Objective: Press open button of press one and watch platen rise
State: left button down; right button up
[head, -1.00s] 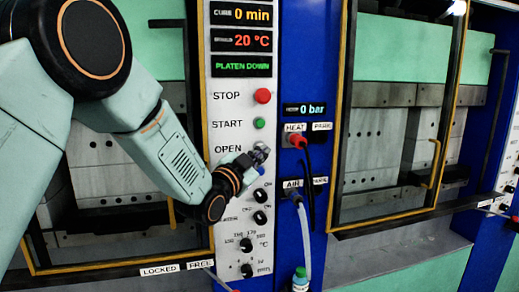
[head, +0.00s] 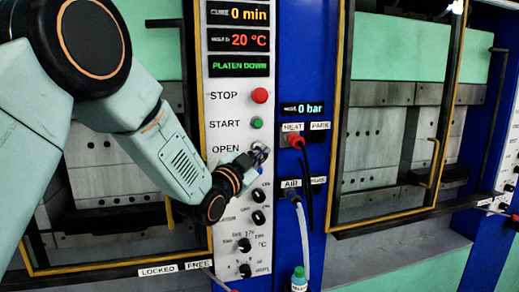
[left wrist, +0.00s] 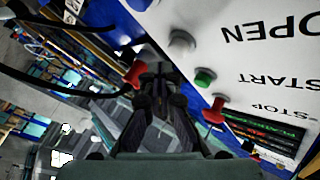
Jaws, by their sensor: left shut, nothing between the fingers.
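The white control panel (head: 233,112) stands between the left press window and a blue column. In the left wrist view the pale open button (left wrist: 181,43) sits beside the upside-down OPEN lettering. The shut fingers (left wrist: 160,72) are left of it in that view; contact cannot be told. The green start button (head: 257,123) and red stop button (head: 260,95) are above. The display (head: 240,67) reads PLATEN DOWN. My right gripper is not in view.
Black knobs (head: 259,217) lie below my left gripper. A red HEAT connector (head: 295,140) and an AIR hose (head: 303,235) are on the blue column to the right. A second press window (head: 400,120) is farther right. My left arm covers part of the left press.

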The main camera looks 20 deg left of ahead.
pick_arm(q)
jog(key=shift+w+a, duration=0.2)
jog(key=shift+a, duration=0.3)
jog(key=shift+w+d, duration=0.1)
jog(key=shift+a, duration=0.2)
